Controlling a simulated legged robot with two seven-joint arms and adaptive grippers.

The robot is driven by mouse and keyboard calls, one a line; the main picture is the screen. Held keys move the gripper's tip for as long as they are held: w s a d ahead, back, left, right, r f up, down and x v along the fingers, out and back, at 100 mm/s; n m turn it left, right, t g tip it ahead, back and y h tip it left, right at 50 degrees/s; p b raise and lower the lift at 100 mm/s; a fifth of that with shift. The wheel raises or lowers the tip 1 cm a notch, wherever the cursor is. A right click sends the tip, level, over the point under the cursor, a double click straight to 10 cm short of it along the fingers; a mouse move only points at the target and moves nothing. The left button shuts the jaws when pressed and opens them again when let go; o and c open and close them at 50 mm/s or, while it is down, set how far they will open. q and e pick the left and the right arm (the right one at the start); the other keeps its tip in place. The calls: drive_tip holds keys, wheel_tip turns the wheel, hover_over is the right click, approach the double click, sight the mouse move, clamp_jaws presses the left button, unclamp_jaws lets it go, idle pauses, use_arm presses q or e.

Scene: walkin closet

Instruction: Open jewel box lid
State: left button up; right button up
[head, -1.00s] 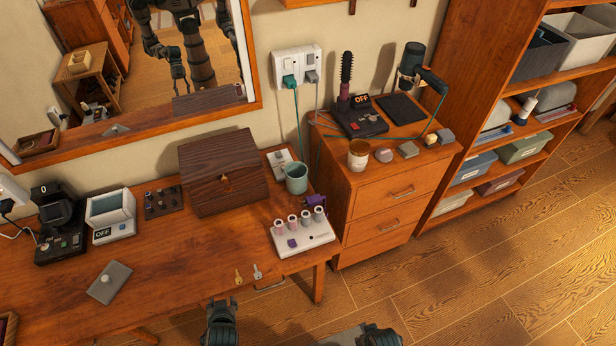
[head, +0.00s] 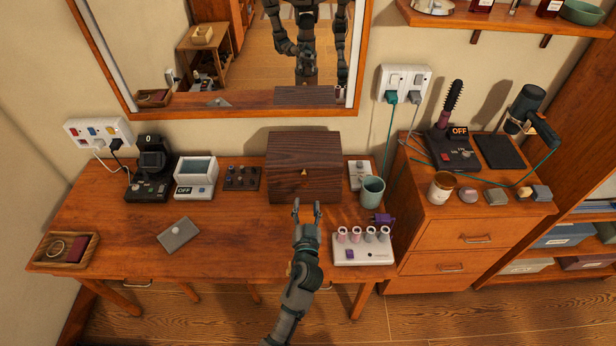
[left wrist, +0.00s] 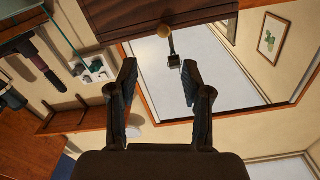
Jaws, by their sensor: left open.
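The jewel box (head: 290,155) is a dark brown wooden box with its lid shut, at the back of the desk below the mirror. A small gold clasp (head: 304,172) sits on its front. My left gripper (head: 307,207) is open and empty, just in front of the box, with its fingers pointing at it. The fingers look apart from the clasp. My right gripper is out of view.
A teal cup (head: 372,190) and a white stand with several small rollers (head: 363,250) are right of my gripper. A small dark panel (head: 241,178) is left of the box. A grey plate (head: 178,235) lies on the desk; the desk between is clear.

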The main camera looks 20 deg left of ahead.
sight(304, 177)
use_arm(q)
drive_tip(key=x, duration=1.1)
drive_tip(key=shift+s+a+f, duration=0.15)
drive_tip(key=shift+a, duration=0.2)
drive_tip(key=shift+w+d, duration=0.2)
drive_tip(key=shift+w, duration=0.35)
drive_tip(key=shift+a, duration=0.35)
drive_tip(key=shift+c, duration=1.4)
clamp_jaws()
